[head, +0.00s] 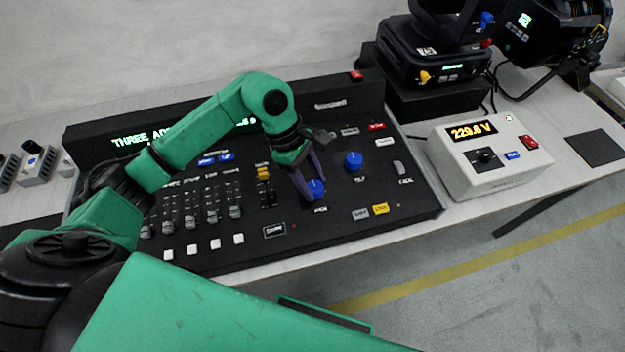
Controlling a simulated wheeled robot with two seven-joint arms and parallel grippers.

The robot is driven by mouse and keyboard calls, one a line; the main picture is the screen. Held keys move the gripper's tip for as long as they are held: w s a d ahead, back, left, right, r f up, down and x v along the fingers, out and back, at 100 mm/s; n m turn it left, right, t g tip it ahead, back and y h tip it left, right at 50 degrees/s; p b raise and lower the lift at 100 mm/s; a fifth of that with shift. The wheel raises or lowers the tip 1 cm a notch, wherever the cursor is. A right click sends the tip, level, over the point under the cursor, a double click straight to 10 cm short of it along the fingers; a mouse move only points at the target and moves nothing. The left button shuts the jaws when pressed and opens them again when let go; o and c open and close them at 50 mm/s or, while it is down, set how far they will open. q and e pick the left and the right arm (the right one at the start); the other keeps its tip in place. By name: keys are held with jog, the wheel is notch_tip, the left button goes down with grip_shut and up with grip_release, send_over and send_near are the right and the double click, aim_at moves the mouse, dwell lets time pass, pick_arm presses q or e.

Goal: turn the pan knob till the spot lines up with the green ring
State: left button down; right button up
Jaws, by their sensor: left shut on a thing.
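The lighting console (350,215) is a black desk with faders, buttons and two blue knobs. The blue pan knob (316,189) is the left one of the two, near the console's front. My left gripper (308,187) reaches down from above and is shut on this knob, its purple fingers at the knob's sides. The second blue knob (353,160) stands free, a little to the right and further back. The light spot and the green ring are not in view. My right gripper is not in view.
A white box (468,180) with a 229.6 V display stands right of the console. A moving-head light (440,60) sits on a black case behind it. A dark square pad (594,147) lies at the right. Small grey units (38,163) stand at the left.

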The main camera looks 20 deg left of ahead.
pick_arm(q)
jog(key=shift+f+n+t+b, duration=0.15)
jog(key=shift+n+t+b, duration=0.15)
jog(key=shift+n+b, duration=0.5)
jog(key=shift+n+t+b, duration=0.5)
jog(key=shift+n+b, duration=0.5)
jog(key=shift+n, duration=0.2)
jog(key=n+t+b, duration=0.1)
jog(key=n+b, duration=0.1)
jog(key=n, duration=0.2)
jog(key=shift+s+y, duration=0.15)
jog(key=shift+y, duration=0.15)
jog(key=shift+d+r+n+t+b, duration=0.1)
jog(key=shift+r+n+t+b, duration=0.1)
jog(key=shift+n+t+b, duration=0.5)
jog(key=shift+c, duration=1.5)
grip_release()
jog(key=shift+s, duration=0.1)
